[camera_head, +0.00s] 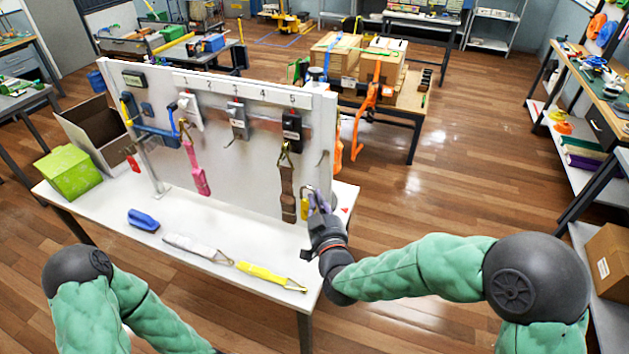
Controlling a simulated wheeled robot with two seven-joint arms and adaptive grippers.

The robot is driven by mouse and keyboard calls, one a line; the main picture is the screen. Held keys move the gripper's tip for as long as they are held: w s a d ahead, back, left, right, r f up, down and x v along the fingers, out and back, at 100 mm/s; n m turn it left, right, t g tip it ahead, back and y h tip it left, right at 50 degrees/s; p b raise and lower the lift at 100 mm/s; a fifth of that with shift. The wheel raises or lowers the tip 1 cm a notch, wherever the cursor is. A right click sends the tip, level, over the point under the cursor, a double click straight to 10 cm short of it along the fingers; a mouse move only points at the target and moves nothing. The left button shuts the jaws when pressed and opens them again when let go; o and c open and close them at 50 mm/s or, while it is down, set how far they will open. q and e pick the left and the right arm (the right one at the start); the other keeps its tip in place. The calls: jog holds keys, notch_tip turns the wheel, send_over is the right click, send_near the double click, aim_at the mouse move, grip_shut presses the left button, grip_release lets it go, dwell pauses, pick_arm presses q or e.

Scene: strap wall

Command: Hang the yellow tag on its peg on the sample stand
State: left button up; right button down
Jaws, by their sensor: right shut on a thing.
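The sample stand is a white upright board (235,170) on a white table. My right gripper (314,203) is at the board's lower right, shut on a small yellow tag (305,208). The tag is partly hidden by the fingers; I cannot tell whether it touches the board. A bare hook-like peg (321,160) sticks out near the board's right edge, above the gripper. My left arm shows at the lower left, but its gripper is out of view.
A brown strap (287,192) hangs just left of the gripper, and a pink strap (196,168) hangs further left. A yellow strap (262,272), a grey strap (195,246) and a blue item (143,220) lie on the table (105,212). A green box (68,172) stands left.

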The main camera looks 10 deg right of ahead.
jog(key=shift+w+d+r+b, duration=0.25)
jog(key=shift+w+d+b, duration=0.2)
jog(key=shift+w+d, duration=0.6)
jog(key=shift+w+d+r+b, duration=0.3)
jog(key=shift+w+d+b, duration=0.2)
jog(key=shift+w, duration=1.1)
jog(key=shift+w+d+r+b, duration=0.25)
jog(key=shift+w+d+b, duration=0.15)
jog(key=shift+w+d, duration=0.7)
jog(key=shift+w+a, duration=0.2)
jog(key=shift+a, duration=0.05)
jog(key=c, duration=1.2)
grip_release()
